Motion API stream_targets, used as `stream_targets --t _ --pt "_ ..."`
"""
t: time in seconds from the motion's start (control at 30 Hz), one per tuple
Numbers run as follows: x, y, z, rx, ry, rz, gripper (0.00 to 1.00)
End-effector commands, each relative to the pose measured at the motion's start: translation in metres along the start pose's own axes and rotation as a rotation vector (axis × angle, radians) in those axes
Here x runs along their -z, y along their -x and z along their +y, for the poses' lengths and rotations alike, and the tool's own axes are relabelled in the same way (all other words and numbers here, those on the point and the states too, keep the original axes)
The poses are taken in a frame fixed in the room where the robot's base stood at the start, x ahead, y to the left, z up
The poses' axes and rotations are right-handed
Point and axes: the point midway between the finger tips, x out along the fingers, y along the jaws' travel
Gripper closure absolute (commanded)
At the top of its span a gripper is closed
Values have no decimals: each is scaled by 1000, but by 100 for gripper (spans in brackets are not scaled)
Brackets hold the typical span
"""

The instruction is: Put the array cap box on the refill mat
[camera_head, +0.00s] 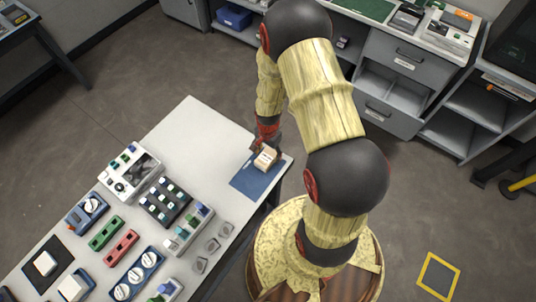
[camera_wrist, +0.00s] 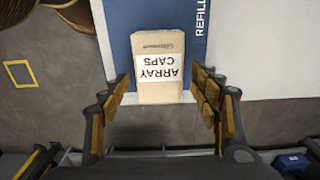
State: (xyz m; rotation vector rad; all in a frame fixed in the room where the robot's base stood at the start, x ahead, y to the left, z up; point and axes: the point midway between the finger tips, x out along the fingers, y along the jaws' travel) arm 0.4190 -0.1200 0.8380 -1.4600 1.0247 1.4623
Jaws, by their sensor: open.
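The array cap box (camera_wrist: 160,88) is a small tan carton with a white "ARRAY CAPS" label. In the wrist view it lies between my open gripper's two fingers (camera_wrist: 160,102), with a gap on each side. In the head view the box (camera_head: 266,158) is on the blue refill mat (camera_head: 247,183) near its upper edge. The mat also shows in the wrist view (camera_wrist: 119,22), its "REFILL" lettering partly visible. My gripper (camera_head: 262,146) is at the box in the head view, its fingers partly hidden by my arm.
The white table (camera_head: 190,125) holds several devices and racks left of the mat, including a grey device with a screen (camera_head: 130,172) and a dark rack (camera_head: 166,203). The table's edge is close to the mat. Grey drawers (camera_head: 385,110) stand beyond the floor gap.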

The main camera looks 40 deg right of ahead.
Motion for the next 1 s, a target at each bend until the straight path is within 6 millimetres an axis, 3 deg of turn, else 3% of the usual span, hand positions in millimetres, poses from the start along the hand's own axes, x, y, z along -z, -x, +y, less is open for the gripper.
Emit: stream_targets --t 0.3,0.67,0.73,0.87,1.0 --pt "1 68 -1 3 0 2 37" --pt "0 110 -2 6 12 5 37" --pt "-1 128 -7 21 49 16 37" --pt "-11 190 -21 71 195 59 37" --pt "-36 276 -25 137 423 128 37"
